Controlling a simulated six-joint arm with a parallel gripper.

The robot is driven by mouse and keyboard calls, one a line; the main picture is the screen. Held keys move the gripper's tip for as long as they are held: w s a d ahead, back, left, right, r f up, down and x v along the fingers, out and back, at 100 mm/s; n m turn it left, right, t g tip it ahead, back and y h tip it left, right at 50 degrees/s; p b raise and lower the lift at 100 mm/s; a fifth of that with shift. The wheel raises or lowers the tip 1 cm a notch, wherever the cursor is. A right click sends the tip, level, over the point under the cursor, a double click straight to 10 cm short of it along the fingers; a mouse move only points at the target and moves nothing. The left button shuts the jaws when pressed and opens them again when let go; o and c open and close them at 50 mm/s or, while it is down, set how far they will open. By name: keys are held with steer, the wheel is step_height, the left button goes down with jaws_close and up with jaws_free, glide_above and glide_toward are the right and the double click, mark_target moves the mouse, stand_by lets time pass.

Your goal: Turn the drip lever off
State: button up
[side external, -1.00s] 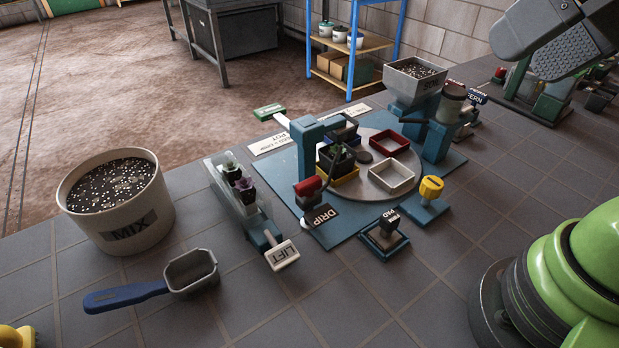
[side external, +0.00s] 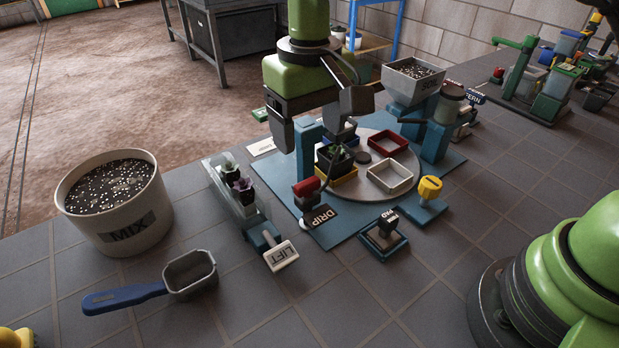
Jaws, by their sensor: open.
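The drip lever (side external: 307,188) has a red top and stands at the front left of the blue base plate. My gripper (side external: 294,150) points downward above and behind the lever, by the top of the post. It is open and holds nothing that I can see. Whether its fingers touch the post is hard to tell.
A round turntable (side external: 379,145) carries coloured trays and a dark pot with a plant. A MIX bucket (side external: 117,205) and a blue-handled scoop (side external: 150,290) are at left.

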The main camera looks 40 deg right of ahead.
mark_target(309, 184)
step_height(309, 184, down, 10)
steer(key=shift+r, duration=0.15)
stand_by(0.3)
steer(key=c, duration=0.9)
